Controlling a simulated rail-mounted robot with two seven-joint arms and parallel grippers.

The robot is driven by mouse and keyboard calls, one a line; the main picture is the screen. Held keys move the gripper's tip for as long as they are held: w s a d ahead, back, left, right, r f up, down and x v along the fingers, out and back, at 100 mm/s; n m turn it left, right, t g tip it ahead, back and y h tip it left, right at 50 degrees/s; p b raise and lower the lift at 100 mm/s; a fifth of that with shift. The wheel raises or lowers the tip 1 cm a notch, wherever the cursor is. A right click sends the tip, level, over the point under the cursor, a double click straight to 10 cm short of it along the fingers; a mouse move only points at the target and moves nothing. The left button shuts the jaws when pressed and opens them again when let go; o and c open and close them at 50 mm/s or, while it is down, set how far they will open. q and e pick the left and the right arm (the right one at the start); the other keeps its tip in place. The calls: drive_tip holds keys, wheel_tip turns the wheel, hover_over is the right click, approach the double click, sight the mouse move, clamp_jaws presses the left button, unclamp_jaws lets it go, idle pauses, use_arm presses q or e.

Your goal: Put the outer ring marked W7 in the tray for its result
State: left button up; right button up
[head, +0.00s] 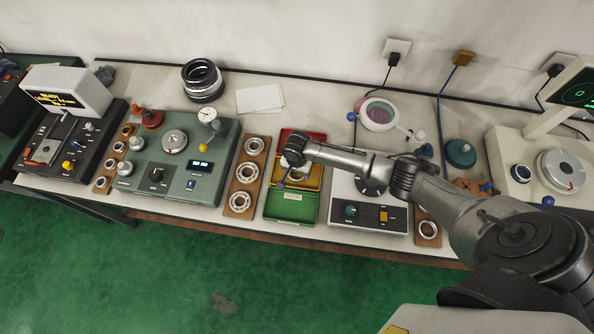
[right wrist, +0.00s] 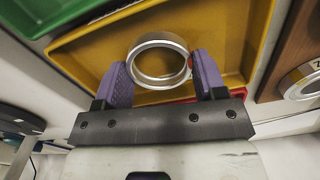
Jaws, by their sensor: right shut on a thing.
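A bare metal ring (right wrist: 158,60) is held between the two purple fingers of my right gripper (right wrist: 160,75) in the right wrist view. No W7 mark is legible on it. In the head view my right gripper (head: 285,178) is over the yellow tray (head: 313,182), which also fills the right wrist view (right wrist: 225,35) behind the ring. The red tray (head: 318,137) is behind the yellow one, and the green tray (head: 290,210) is in front with a small label. The arm hides part of the red and yellow trays. My left gripper is not in view.
A wooden board (head: 236,203) with several bearings lies left of the trays. A grey-white device (head: 345,215) with knobs stands close on their right. A green gauge device (head: 220,165) is further left. A stack of dark rings (head: 203,80) and white paper (head: 260,98) lie at the back.

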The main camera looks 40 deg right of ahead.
drive_tip(key=shift+f, duration=0.25)
drive_tip(key=o, duration=0.7)
drive_tip(key=shift+c, duration=0.2)
drive_tip(key=o, duration=0.3)
